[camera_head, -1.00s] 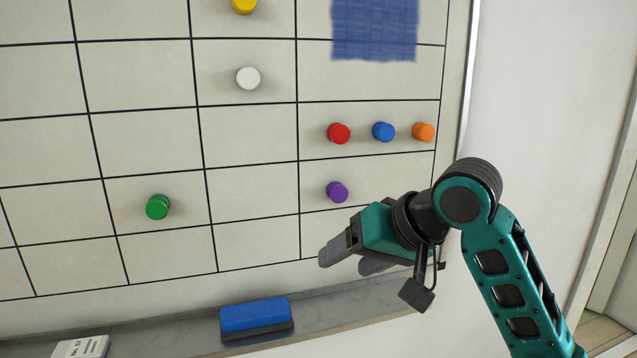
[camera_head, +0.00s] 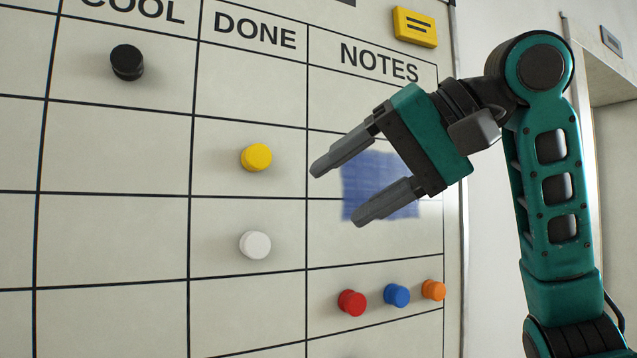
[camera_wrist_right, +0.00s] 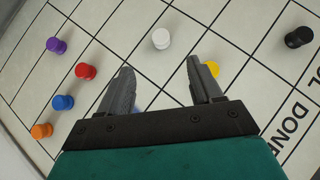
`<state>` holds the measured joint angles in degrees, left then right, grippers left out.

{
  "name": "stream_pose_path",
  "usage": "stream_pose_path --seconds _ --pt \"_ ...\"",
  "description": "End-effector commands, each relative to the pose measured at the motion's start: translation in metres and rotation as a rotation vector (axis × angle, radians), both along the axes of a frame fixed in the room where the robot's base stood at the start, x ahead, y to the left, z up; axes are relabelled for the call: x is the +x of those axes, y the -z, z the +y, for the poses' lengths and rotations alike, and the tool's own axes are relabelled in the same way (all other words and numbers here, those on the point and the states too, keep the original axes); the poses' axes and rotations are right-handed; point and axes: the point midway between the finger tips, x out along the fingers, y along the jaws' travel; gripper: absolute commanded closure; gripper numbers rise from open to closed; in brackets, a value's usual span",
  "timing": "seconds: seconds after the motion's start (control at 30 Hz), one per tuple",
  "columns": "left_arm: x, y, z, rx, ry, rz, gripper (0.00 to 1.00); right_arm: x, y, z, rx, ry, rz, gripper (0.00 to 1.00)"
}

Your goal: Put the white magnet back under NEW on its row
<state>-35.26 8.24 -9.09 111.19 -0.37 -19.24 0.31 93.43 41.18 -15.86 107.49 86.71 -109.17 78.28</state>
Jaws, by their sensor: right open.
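The white magnet (camera_head: 255,245) sits on the whiteboard (camera_head: 110,235) in the DONE column, one row below the yellow magnet (camera_head: 256,157). My right gripper (camera_head: 337,195) is open and empty in front of the NOTES column, up and to the right of the white magnet and apart from it. In the right wrist view the white magnet (camera_wrist_right: 161,38) shows beyond the open fingers (camera_wrist_right: 166,80), with the yellow magnet partly behind one finger. The NEW heading is not in view. My left gripper is not in view.
A black magnet (camera_head: 127,62) sits under COOL. Red (camera_head: 351,303), blue (camera_head: 397,295) and orange (camera_head: 433,290) magnets sit in the NOTES column below a blue smear (camera_head: 380,185), partly behind my gripper. A yellow label (camera_head: 415,27) is at the top. A purple magnet (camera_wrist_right: 56,45) shows in the wrist view.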

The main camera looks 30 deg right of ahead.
Motion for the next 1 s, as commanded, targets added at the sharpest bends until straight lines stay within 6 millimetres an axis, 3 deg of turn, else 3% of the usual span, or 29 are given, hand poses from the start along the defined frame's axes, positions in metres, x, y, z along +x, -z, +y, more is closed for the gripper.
stream_pose_path --seconds 0.17,0.7,1.0 --pt "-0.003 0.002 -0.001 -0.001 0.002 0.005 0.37 0.003 0.002 0.003 0.003 0.001 0.001 0.35" --pt "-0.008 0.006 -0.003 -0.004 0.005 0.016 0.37 0.068 0.05 0.054 0.002 -0.001 0.002 0.35" --pt "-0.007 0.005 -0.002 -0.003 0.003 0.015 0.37 0.086 0.062 0.066 0.003 0.001 -0.001 0.35"
